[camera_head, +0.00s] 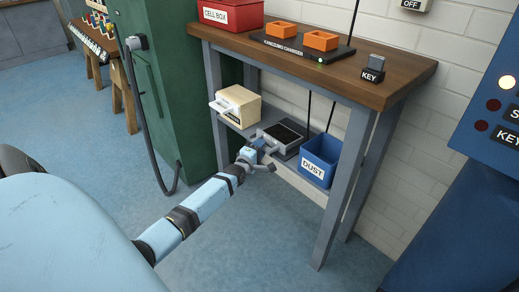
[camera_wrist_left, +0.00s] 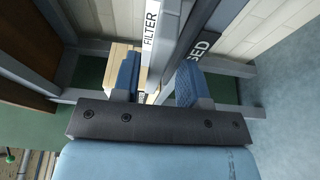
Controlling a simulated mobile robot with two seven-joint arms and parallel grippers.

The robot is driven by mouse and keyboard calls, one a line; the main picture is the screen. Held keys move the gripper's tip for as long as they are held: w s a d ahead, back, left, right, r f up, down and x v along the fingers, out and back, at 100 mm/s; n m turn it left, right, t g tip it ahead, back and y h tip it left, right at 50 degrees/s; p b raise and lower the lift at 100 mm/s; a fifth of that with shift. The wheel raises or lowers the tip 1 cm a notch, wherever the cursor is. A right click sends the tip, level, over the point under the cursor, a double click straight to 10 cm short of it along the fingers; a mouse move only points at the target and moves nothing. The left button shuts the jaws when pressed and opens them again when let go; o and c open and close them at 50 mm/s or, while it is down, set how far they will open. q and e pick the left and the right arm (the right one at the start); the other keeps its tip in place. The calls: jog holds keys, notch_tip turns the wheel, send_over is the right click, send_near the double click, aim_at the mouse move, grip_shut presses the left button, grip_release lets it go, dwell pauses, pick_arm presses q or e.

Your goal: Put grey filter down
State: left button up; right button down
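The grey filter (camera_head: 283,137), a flat light-grey frame with a dark face, is on the lower shelf of the workbench, between a cream box and the blue DUST bin. My left gripper (camera_head: 258,158) is at its near left end. In the left wrist view, the two blue-padded fingers (camera_wrist_left: 157,86) stand apart. Whether the fingers touch the filter is hidden. My right gripper is not in view.
The cream box (camera_head: 235,104) stands left of the filter, and the blue DUST bin (camera_head: 320,160) to its right. The bench top (camera_head: 350,78) and legs (camera_head: 345,185) frame the shelf. A green cabinet (camera_head: 165,70) stands left. Floor in front is clear.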

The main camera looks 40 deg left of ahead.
pick_arm(q)
jog(key=shift+r, duration=0.15)
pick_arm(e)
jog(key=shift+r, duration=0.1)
pick_arm(q)
jog(key=p+v, duration=0.4)
jog(key=v, duration=0.8)
jog(key=shift+p, duration=0.3)
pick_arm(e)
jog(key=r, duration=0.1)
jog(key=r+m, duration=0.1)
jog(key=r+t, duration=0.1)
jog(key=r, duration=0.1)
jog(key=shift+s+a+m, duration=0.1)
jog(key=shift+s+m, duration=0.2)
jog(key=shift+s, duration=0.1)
pick_arm(q)
jog(key=shift+s, duration=0.1)
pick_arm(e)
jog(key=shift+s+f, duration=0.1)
